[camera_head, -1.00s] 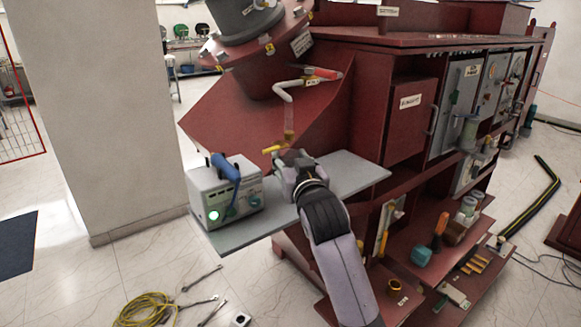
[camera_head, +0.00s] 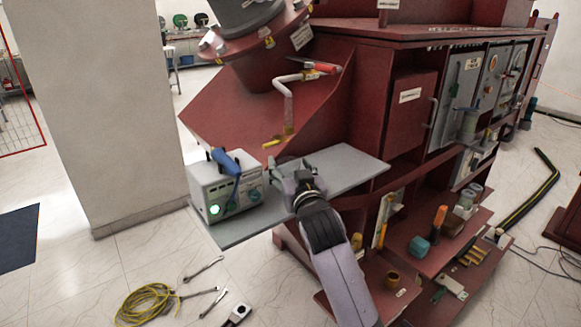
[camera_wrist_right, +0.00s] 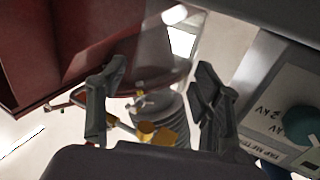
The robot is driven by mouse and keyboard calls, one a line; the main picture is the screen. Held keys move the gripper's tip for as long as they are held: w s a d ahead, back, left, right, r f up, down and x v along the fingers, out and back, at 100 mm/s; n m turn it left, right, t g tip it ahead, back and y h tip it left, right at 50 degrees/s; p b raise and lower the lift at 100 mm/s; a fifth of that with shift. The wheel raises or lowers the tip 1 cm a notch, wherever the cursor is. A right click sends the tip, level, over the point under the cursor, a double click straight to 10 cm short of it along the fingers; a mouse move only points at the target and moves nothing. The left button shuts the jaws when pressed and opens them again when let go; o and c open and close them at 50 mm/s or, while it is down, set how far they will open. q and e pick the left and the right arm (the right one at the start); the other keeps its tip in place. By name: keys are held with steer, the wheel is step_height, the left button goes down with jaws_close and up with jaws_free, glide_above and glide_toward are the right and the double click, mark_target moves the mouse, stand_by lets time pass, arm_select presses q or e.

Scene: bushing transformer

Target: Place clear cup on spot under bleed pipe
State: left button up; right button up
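My right gripper (camera_head: 284,170) is over the grey shelf, just below the bleed pipe. In the right wrist view its two fingers (camera_wrist_right: 157,95) are spread apart, with no solid object between them. The bleed pipe (camera_head: 289,100) is white and bent, with a clear lower end and a yellow tap (camera_head: 272,142). I cannot make out the clear cup in the head view. A pale see-through shape shows beyond the fingers in the wrist view, but I cannot tell whether it is the cup. The spot under the pipe is largely hidden by my gripper. My left gripper is out of view.
A meter box (camera_head: 225,188) with a blue handle stands on the left end of the grey shelf (camera_head: 352,166). It also shows in the wrist view (camera_wrist_right: 280,110). The red transformer (camera_head: 330,110) rises behind. A yellow cable (camera_head: 147,302) and tools lie on the floor.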

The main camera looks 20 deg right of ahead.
steer(key=shift+r, duration=0.15)
steer(key=s+b, duration=0.1)
steer(key=s, duration=0.3)
steer(key=s+b, duration=0.1)
steer(key=s, duration=0.3)
steer(key=s+b, duration=0.1)
steer(key=s, duration=0.3)
steer(key=shift+a, duration=0.3)
